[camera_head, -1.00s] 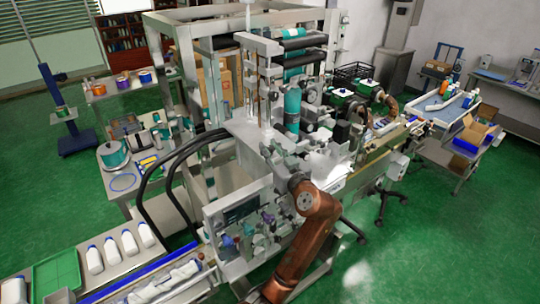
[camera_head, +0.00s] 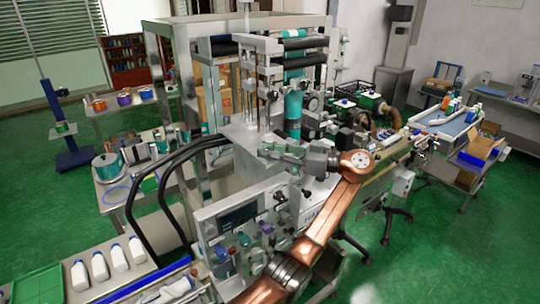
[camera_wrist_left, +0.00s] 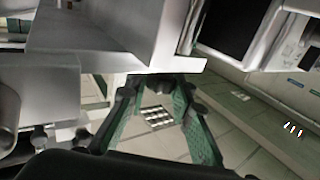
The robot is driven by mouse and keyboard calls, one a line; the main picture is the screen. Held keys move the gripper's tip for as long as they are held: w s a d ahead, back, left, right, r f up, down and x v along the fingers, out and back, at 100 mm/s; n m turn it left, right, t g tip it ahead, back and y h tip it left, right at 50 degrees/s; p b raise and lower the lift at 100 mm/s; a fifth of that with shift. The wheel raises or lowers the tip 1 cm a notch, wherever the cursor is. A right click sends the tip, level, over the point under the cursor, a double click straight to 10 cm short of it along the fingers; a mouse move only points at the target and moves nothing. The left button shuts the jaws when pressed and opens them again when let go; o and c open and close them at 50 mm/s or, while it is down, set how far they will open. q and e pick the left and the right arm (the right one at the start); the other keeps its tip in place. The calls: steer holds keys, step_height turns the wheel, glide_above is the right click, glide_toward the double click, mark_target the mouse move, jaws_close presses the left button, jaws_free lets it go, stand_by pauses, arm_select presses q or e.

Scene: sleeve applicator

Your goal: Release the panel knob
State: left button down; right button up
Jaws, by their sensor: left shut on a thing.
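My left gripper (camera_head: 268,151) reaches in from the right end of my copper arm, above the upper right part of the control panel (camera_head: 238,215). In the left wrist view its two green-padded fingers (camera_wrist_left: 158,88) converge on a small dark piece, seemingly the panel knob (camera_wrist_left: 158,81), at the lower edge of a grey metal box (camera_wrist_left: 105,35). The gripper is shut on it; the fingertips partly hide it. In the head view the knob itself cannot be made out. The panel has a dark screen and several coloured knobs on its face. My right gripper is not in view.
The machine frame with a teal cylinder (camera_head: 293,112) stands behind the gripper. Black hoses (camera_head: 150,195) arch to the left.

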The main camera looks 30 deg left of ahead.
arm_select(q)
steer(key=shift+a+f+n+g, duration=0.15)
steer(key=shift+n+g, duration=0.35)
steer(key=shift+g, duration=0.3)
steer(key=c, duration=1.7)
jaws_free()
steer(key=shift+o, duration=0.2)
step_height(320, 180, up, 10)
steer(key=shift+r, duration=0.1)
